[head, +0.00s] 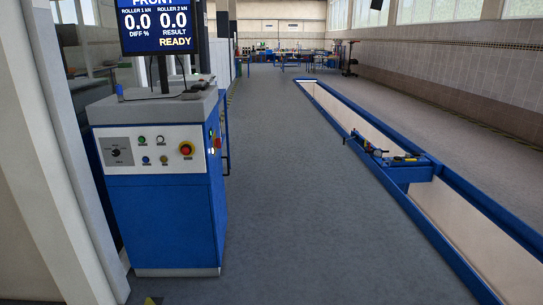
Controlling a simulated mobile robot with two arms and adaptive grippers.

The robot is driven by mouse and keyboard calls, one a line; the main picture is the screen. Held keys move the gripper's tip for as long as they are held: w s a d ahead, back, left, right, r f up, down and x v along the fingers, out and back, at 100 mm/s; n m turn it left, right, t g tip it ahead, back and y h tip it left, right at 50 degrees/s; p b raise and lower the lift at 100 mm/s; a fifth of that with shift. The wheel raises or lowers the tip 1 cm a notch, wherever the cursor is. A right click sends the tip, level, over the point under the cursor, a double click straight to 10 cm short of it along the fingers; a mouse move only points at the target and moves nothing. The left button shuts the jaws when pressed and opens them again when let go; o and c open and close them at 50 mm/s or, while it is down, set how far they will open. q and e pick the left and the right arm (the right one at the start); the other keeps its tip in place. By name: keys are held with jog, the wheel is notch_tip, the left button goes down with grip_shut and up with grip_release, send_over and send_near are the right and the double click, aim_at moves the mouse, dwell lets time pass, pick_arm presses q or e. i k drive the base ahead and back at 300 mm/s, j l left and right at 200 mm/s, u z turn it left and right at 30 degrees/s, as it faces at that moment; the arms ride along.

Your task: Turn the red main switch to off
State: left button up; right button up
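A blue control cabinet (163,222) with a light front panel stands at the left in the head view. A red round knob on a yellow surround (186,148) sits at the right of that panel. A small red part (218,142) shows on the cabinet's right side face, seen at a steep angle. I cannot tell from here which of these two is the main switch, nor its setting. Neither of my grippers is in view.
The panel also has a grey plate with a black rotary knob (116,152) and several small buttons. A lit screen (157,27) stands on top, reading READY. A pillar (58,150) is close at left. Grey floor (300,220) is clear between the cabinet and a blue-edged pit (440,240).

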aim_at(217, 141)
jog(key=i+l+u, duration=0.35)
jog(key=i, duration=0.3)
jog(key=i+l+u, duration=0.4)
jog(key=i, duration=0.2)
jog(key=i+l+u, duration=0.15)
jog(key=u, duration=0.25)
jog(key=i+l+u, duration=0.25)
jog(key=u, duration=0.15)
